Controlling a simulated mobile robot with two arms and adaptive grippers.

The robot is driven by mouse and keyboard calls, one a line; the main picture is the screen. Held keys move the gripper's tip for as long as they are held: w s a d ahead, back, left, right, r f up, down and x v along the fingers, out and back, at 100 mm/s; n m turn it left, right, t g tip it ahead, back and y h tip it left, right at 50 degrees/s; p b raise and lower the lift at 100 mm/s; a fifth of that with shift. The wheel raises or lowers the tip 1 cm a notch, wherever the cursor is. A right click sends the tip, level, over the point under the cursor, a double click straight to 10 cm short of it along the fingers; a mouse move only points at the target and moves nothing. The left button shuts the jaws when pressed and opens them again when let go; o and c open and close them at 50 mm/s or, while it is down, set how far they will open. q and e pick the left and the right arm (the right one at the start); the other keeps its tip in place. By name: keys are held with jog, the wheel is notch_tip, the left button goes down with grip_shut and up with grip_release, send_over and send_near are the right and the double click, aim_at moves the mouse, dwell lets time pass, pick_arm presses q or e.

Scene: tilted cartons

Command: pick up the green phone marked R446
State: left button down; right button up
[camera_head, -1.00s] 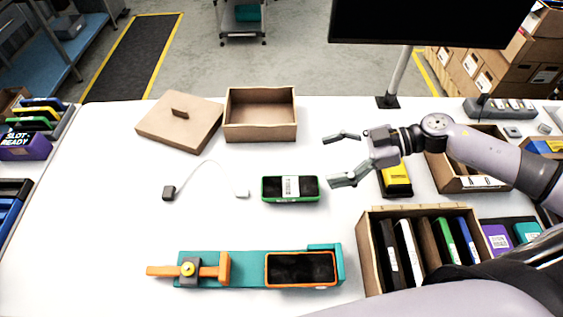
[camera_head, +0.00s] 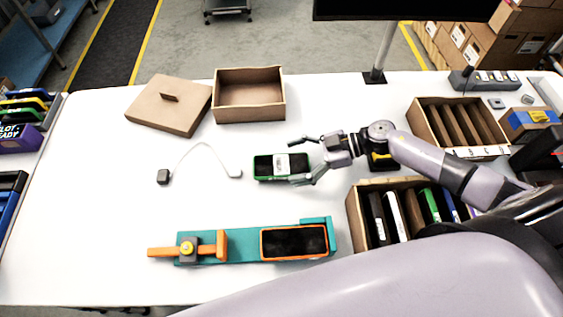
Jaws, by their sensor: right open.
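A green-edged phone (camera_head: 268,167) with a dark face and a white label lies flat on the white table; the label's print is too small to read. My right gripper (camera_head: 297,161) is open, coming from the right. Its fingers are spread at the phone's right end, one near the far edge and one near the front right corner. I cannot tell whether the fingers touch it. My left gripper is not in view.
A teal fixture (camera_head: 245,246) with an orange-edged phone (camera_head: 294,241) lies in front. An open cardboard box (camera_head: 249,112) and a lid (camera_head: 152,118) stand behind. A charger cable (camera_head: 204,147) lies left. A carton of upright phones (camera_head: 357,222) stands right, beneath my arm.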

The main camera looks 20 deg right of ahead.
jog(key=shift+x, duration=0.9)
jog(key=shift+c, duration=0.3)
jog(key=c, duration=1.3)
